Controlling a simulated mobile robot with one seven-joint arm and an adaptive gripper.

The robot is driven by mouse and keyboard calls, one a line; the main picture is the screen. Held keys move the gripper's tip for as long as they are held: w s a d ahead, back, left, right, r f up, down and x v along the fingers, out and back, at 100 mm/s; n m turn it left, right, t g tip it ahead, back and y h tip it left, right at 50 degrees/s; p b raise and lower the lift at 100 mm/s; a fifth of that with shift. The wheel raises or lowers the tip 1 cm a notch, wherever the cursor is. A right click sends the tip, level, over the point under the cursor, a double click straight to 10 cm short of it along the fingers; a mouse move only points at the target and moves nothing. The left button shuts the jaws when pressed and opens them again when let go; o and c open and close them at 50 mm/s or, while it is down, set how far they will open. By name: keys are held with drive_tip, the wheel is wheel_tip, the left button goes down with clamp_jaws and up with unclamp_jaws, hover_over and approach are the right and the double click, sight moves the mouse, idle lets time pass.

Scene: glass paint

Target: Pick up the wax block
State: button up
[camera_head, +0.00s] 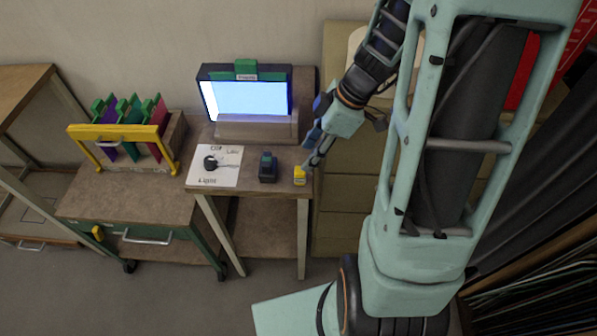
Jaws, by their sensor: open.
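A small yellow block (299,178), which looks like the wax block, stands upright near the right front edge of the small brown table (253,181). My gripper (313,158) is open and reaches down from the upper right. Its fingertips are just above and to the right of the yellow block. I cannot tell whether they touch it. The gap between the fingers is hard to make out at this size.
A small dark block (267,168) stands left of the yellow one. A marked white sheet with a black switch (210,163) lies further left. A lit screen (245,100) stands behind. A cabinet (345,195) is close on the right.

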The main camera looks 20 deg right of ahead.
sight(300, 171)
drive_tip(key=x, duration=0.2)
drive_tip(key=shift+a+f, duration=0.15)
drive_tip(key=shift+f, duration=0.25)
drive_tip(key=shift+s+d+p+x, duration=0.15)
drive_tip(key=shift+p+x, duration=0.05)
drive_tip(key=shift+x, duration=1.05)
drive_tip(key=shift+s+d+p+x, duration=0.1)
drive_tip(key=shift+s+p+x, duration=0.05)
drive_tip(key=shift+x, duration=1.15)
drive_tip(key=shift+f, duration=0.15)
drive_tip(key=shift+w, duration=0.1)
clamp_jaws()
